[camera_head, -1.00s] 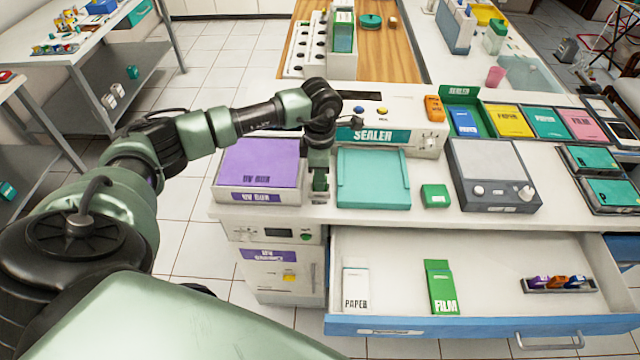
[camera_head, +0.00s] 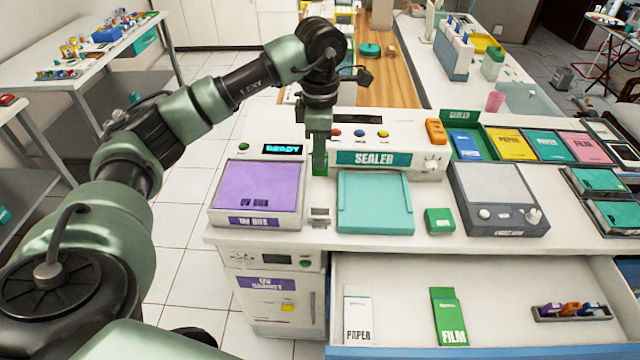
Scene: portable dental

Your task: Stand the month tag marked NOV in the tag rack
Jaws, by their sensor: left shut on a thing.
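My left gripper (camera_head: 319,160) points down above the counter, between the purple-lidded UV box and the teal pad of the sealer. It is shut on a small green piece (camera_head: 319,163), probably a tag; no marking on it can be read. A small grey holder (camera_head: 320,217) stands on the counter below the gripper, apart from it. A rack (camera_head: 541,318) with purple, orange and blue tags lies in the open drawer at the right; the lettering on its tags is too small to read. My right gripper is not in view.
The UV box (camera_head: 258,188) is left of the gripper, the sealer (camera_head: 374,158) right and behind. A green box (camera_head: 439,221) and a grey device (camera_head: 498,190) stand further right. The open drawer (camera_head: 400,275) holds PAPER (camera_head: 358,312) and FILM (camera_head: 447,310) packs, with bare floor between FILM and rack.

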